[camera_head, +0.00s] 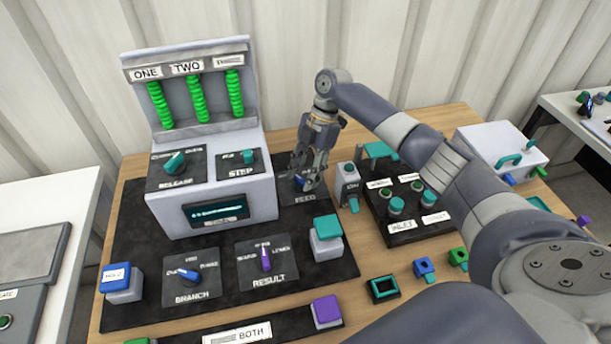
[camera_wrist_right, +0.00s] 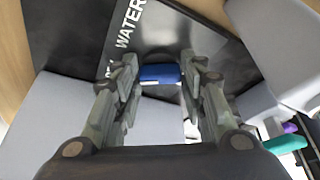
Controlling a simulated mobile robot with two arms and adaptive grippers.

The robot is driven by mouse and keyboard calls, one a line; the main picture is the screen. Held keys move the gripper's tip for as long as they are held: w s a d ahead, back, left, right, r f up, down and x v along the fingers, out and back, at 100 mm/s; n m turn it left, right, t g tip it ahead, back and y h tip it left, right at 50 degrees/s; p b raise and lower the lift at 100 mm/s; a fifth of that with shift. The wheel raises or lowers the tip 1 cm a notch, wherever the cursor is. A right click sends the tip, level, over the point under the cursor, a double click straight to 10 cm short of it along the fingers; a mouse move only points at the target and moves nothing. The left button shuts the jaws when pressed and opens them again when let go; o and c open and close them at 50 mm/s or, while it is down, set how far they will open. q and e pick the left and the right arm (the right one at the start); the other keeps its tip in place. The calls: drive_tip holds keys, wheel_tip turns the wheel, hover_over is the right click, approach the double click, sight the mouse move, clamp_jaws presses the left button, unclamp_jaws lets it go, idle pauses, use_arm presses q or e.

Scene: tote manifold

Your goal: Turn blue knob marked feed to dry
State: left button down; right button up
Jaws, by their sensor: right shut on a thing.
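The blue knob (camera_wrist_right: 160,74) on the plate marked FEED (camera_head: 305,198) is mostly hidden by my right gripper in the head view. My right gripper (camera_head: 309,186) reaches down over this plate from above. In the right wrist view my right gripper (camera_wrist_right: 160,85) has its two fingers on either side of the blue knob, shut on it. That view shows the word WATER on the plate (camera_wrist_right: 180,25) beside the knob; the other label is partly hidden, and I cannot read the knob's setting. My left gripper is not in view.
Left of the plate stands a grey console (camera_head: 215,210) with RELEASE and STEP knobs. A teal-topped block (camera_head: 327,238) is just in front, and a grey switch block (camera_head: 348,187) is close on the right. Blue BRANCH (camera_head: 187,274) and purple RESULT (camera_head: 265,258) knobs sit nearer me.

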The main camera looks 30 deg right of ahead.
drive_tip(key=shift+n, duration=0.5)
drive_tip(key=o, duration=1.1)
drive_tip(key=shift+c, duration=0.2)
drive_tip(key=v, duration=1.2)
drive_tip(key=shift+w, duration=0.2)
drive_tip(key=shift+a, duration=0.15)
